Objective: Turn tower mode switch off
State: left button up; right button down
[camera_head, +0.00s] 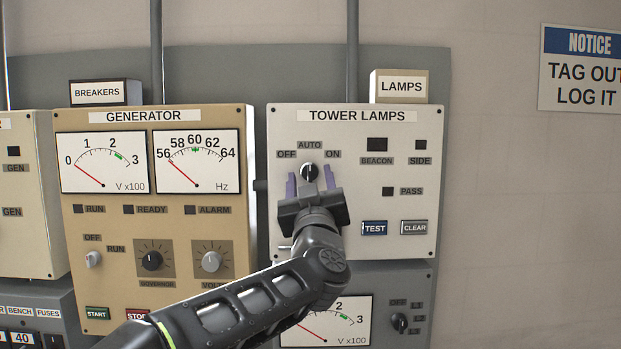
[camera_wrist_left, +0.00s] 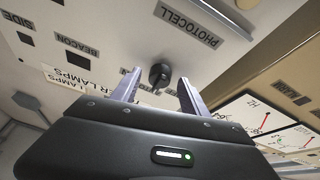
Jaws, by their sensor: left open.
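The tower mode switch (camera_head: 309,171) is a small round black knob on the pale TOWER LAMPS panel (camera_head: 432,150), under the labels OFF, AUTO and ON. Its pointer setting is too small to read surely. My left gripper (camera_head: 310,176) is in front of it, with one purple-grey finger to each side and the jaws open. In the left wrist view the knob (camera_wrist_left: 159,75) shows in the gap near the fingertips (camera_wrist_left: 159,80), and I see no clear contact. My right gripper is out of view.
The tan GENERATOR panel (camera_head: 150,200) with meters and knobs stands to the left. TEST (camera_head: 374,228) and CLEAR (camera_head: 414,228) buttons sit right of my gripper. A PHOTOCELL label (camera_wrist_left: 190,25) shows in the wrist view. My left forearm covers part of the lower meter (camera_head: 350,312).

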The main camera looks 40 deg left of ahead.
pick_arm(q)
grip_shut()
dwell(0.4)
jog(key=shift+d+n, duration=0.1)
jog(key=shift+n, duration=0.4)
jog(key=shift+w+d+n+g+y+b, duration=0.1)
jog(key=shift+n+g+y+b, duration=0.25)
jog(key=shift+n+g+y, duration=0.6)
jog(key=n+g, duration=0.1)
jog(key=n, duration=0.3)
jog(key=shift+d, duration=0.1)
jog(key=n+g, duration=0.1)
jog(key=n, duration=0.2)
jog(key=n+g+y, duration=0.1)
jog(key=n, duration=0.2)
jog(key=shift+w+d+r+n+g, duration=0.1)
jog(key=shift+w+r+n+g, duration=0.05)
jog(key=shift+r+n+g, duration=0.15)
jog(key=shift+f+g, duration=0.1)
jog(key=shift+g, duration=0.15)
